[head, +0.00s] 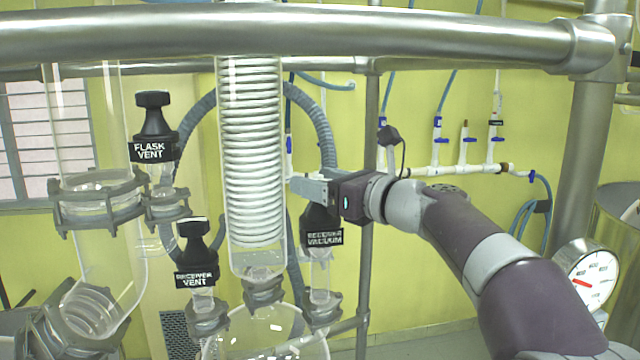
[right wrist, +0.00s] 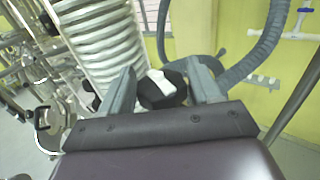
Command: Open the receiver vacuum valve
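The receiver vacuum valve (head: 323,226) has a black cap with a white "RECEIVER VACUUM" label and sits on a glass neck right of the coil condenser. My right gripper (head: 308,188) reaches in from the right at its top, and a grey finger hides the upper knob. In the right wrist view, the black knob of the valve (right wrist: 163,89), with a white mark on top, fills the space between the two fingers of my right gripper (right wrist: 163,84). My left gripper is not in view.
The receiver vent valve (head: 196,262) and flask vent valve (head: 153,140) stand to the left. The glass coil condenser (head: 252,150) is close to the left of my gripper. A steel rail (head: 300,35) crosses above. A pressure gauge (head: 588,272) is at right.

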